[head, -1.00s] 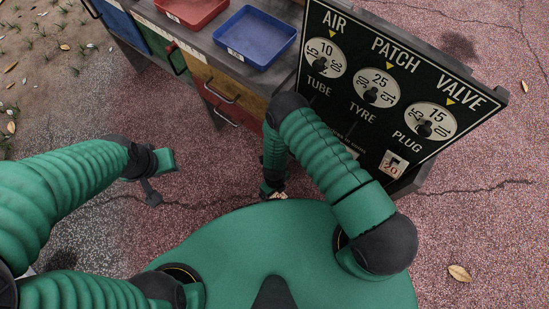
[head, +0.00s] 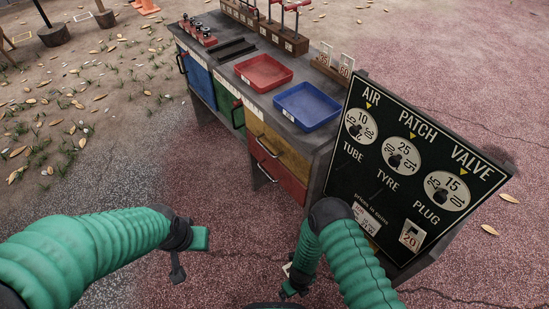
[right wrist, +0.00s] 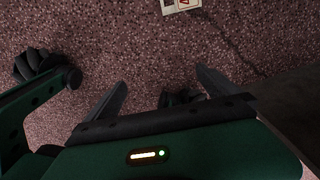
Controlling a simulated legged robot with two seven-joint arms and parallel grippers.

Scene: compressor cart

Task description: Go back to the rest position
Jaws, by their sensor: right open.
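My left gripper (head: 186,256) hangs over the reddish ground at the lower left of the head view, apart from the cart. Whether its fingers are open or shut does not show clearly. My right gripper is low beside the cart's front in the head view, mostly hidden by its own arm. In the right wrist view the right gripper (right wrist: 160,92) has its two dark fingers spread wide with nothing between them. A small pale card with a red mark (right wrist: 182,4) shows beyond the fingers at the top edge.
The cart has coloured drawers (head: 277,160), a red tray (head: 263,72) and a blue tray (head: 307,106) on top. A black price board with dials (head: 376,180) stands close to my right arm. Open ground lies left of the cart.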

